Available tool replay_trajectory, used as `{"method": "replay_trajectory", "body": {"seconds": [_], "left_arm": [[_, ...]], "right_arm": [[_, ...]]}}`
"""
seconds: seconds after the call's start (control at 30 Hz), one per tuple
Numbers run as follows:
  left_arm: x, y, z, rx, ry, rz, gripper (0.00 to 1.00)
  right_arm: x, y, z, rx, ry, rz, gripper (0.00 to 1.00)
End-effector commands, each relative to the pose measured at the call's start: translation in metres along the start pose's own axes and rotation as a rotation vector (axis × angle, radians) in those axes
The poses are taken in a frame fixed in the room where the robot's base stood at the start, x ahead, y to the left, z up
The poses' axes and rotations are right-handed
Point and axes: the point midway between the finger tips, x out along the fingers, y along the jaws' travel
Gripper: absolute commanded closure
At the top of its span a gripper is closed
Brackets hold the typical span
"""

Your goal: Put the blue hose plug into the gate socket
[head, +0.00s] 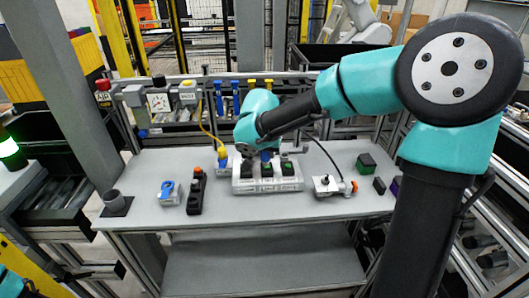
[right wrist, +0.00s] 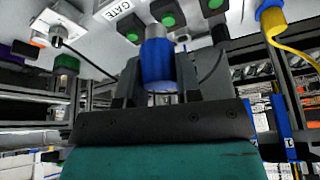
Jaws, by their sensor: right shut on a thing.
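My right gripper (head: 266,150) is above the back of the white fixture block (head: 268,186) on the table. It is shut on the blue hose plug (right wrist: 157,62), which also shows as a small blue patch under the gripper in the head view (head: 266,156). The plug's grey end points at the block. In the right wrist view the block bears a GATE label (right wrist: 118,9) and dark squares with green round faces (right wrist: 168,20). I cannot tell whether the plug touches the block; the gate socket is not clearly visible. My left gripper is out of view.
A yellow hose (head: 211,138) ends at a small block left of the fixture. A blue-and-grey part (head: 169,194) and a black strip (head: 196,192) lie further left. The table front (head: 260,213) is clear.

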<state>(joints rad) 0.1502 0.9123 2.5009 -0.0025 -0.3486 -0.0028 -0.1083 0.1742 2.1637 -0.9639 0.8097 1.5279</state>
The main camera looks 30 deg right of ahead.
Motion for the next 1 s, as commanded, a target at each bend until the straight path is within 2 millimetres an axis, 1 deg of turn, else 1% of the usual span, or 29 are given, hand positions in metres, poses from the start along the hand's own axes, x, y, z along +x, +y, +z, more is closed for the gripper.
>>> {"method": "replay_trajectory", "body": {"seconds": [1.0], "left_arm": [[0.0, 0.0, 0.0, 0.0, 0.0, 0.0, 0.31]], "right_arm": [[0.024, 0.013, -0.057, 0.002, 0.0, 0.001, 0.91]]}}
